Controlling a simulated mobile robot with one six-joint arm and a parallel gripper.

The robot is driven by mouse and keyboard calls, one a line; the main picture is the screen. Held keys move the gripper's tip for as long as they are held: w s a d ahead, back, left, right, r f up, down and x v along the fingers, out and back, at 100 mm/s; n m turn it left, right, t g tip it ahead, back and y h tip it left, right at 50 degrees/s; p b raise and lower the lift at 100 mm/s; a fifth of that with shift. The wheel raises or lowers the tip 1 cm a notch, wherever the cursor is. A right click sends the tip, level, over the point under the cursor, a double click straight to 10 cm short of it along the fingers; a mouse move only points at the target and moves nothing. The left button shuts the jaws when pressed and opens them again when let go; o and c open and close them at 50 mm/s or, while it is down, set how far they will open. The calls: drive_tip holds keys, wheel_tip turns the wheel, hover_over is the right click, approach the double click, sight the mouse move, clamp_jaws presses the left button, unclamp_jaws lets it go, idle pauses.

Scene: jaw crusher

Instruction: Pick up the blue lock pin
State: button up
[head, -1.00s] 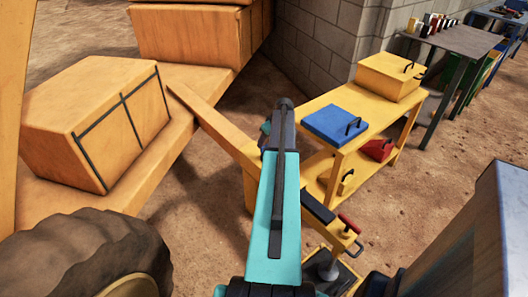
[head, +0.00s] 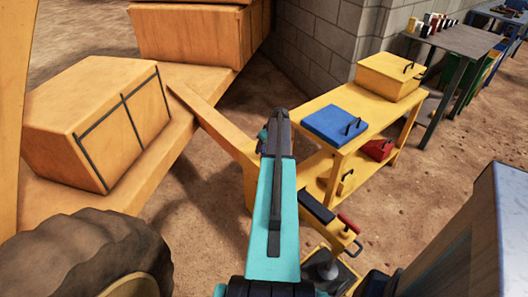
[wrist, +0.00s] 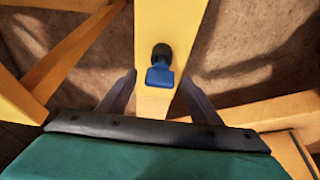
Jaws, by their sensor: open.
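The blue lock pin (wrist: 159,75) shows in the wrist view, with a blue body and a dark rounded end. It is at a yellow beam (wrist: 168,22) that runs up the middle of the picture. My gripper (wrist: 158,82) is open, with one finger on each side of the beam and pin. The pin appears between the fingers, and I see no contact. How deep the pin lies relative to the fingertips I cannot tell.
A yellow workbench (head: 341,150) with a blue case (head: 337,124) and a yellow box (head: 390,77) stands right of my arm. A yellow frame (head: 205,108) runs close on the left. A large tyre (head: 70,250) is at lower left. Bare dirt lies between frame and bench.

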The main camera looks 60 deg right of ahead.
idle(0.3)
drive_tip(key=c, duration=1.2)
drive_tip(key=shift+r, duration=0.1)
drive_tip(key=shift+r, duration=0.75)
wheel_tip(320, 180, up, 2)
drive_tip(key=shift+r+b, duration=0.1)
drive_tip(key=shift+b, duration=0.3)
drive_tip(key=s+a, duration=0.1)
drive_tip(key=s, duration=0.4)
drive_tip(key=s+a+b, duration=0.1)
drive_tip(key=s+a, duration=0.1)
drive_tip(key=s, duration=0.3)
drive_tip(key=s+a+r+b, duration=0.1)
drive_tip(key=s, duration=0.4)
drive_tip(key=shift+s+a, duration=0.15)
drive_tip(key=shift+a, duration=0.25)
